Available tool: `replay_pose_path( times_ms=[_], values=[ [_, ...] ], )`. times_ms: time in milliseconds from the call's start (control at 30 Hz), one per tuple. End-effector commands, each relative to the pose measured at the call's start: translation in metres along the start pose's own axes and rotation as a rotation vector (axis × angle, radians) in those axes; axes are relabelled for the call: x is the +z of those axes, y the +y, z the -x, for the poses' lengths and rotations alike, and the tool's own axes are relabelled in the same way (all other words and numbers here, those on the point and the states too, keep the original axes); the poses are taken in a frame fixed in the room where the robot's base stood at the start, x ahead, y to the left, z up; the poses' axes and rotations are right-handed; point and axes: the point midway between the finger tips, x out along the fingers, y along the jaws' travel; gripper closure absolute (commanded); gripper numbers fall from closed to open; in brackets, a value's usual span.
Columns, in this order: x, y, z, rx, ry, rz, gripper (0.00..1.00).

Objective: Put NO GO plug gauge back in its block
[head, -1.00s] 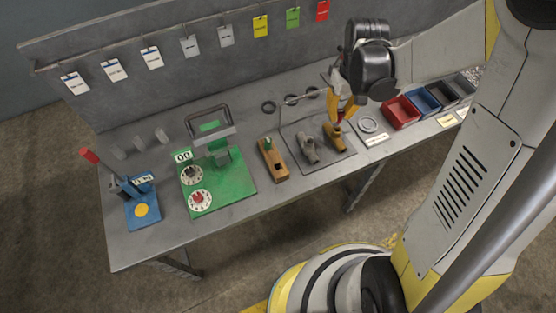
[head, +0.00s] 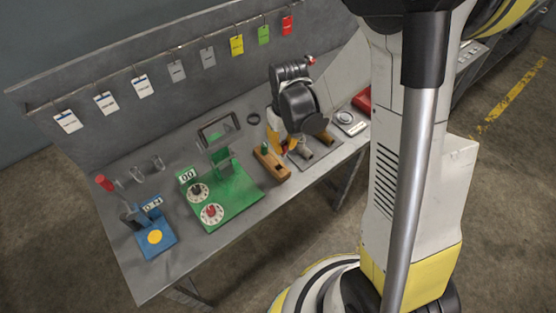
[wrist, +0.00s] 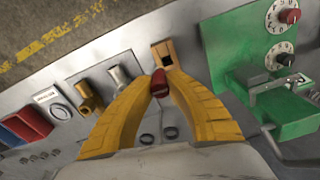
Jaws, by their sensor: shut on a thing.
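The red-handled NO GO plug gauge (wrist: 159,82) is between the yellow fingertips of my gripper (wrist: 158,88) in the wrist view. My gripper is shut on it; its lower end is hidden. The wooden block (wrist: 162,53) lies just beyond the gauge, with a dark square opening in its top. In the head view the block (head: 270,165) stands right of the green machine and carries a green-topped gauge (head: 264,148). My gripper (head: 277,143) is behind and near the block there, partly hidden by my wrist. I cannot tell the exact gap between gauge and block.
A green counter fixture (head: 228,190) with two dials stands left of the block. A grey fitting (wrist: 119,76) and a brass fitting (wrist: 90,97) are on the block's other side. A red bin (wrist: 26,122) and a ring on a labelled plate (wrist: 58,110) lie farther along.

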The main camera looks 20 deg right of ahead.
Motion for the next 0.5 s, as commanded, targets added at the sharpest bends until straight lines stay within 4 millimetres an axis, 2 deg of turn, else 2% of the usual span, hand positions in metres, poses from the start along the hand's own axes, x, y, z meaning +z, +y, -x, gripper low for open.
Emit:
replay_pose_path(
  times_ms=[133,267,400,500],
  values=[
    [-0.003,-0.013,-0.009,0.0,0.0,0.0,1.0],
    [-0.002,-0.015,-0.018,0.0,0.0,-0.002,1.0],
    [-0.001,-0.015,-0.041,0.0,0.0,-0.002,1.0],
    [-0.001,-0.015,-0.05,0.0,0.0,-0.002,1.0]
  ],
)
